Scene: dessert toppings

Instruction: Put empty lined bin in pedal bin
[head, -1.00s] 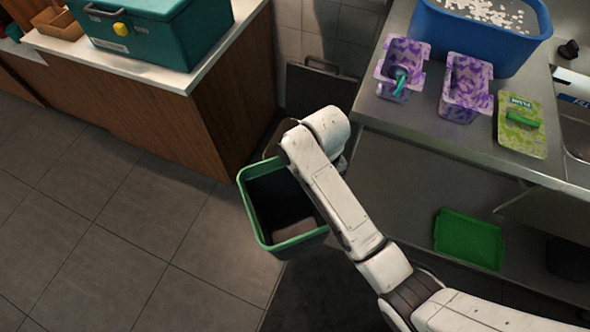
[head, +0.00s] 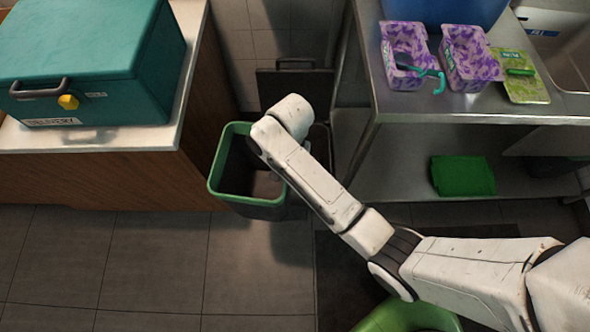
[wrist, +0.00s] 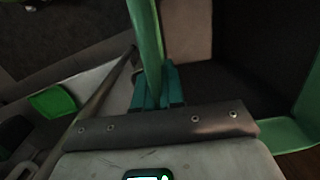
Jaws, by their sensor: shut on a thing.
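The empty lined bin (head: 240,203), a dark bin with a green rim, hangs upright beside the wooden counter in the head view. Its inside looks dark and empty. In the wrist view, my gripper (wrist: 158,90) has teal fingers shut on the green rim (wrist: 147,35). In the head view my arm hides the fingers and the bin's right side. Behind the arm, a dark upright panel with a handle (head: 296,85) stands against the tiled wall. A dark-edged shape below it may be the pedal bin, mostly hidden by my arm and the held bin.
A wooden counter (head: 110,185) with a teal delivery box (head: 90,60) is close on the left. A steel table (head: 400,108) with purple tubs (head: 470,58) is on the right; a green tray (head: 462,175) lies on its lower shelf. A green container (head: 410,318) stands at the bottom.

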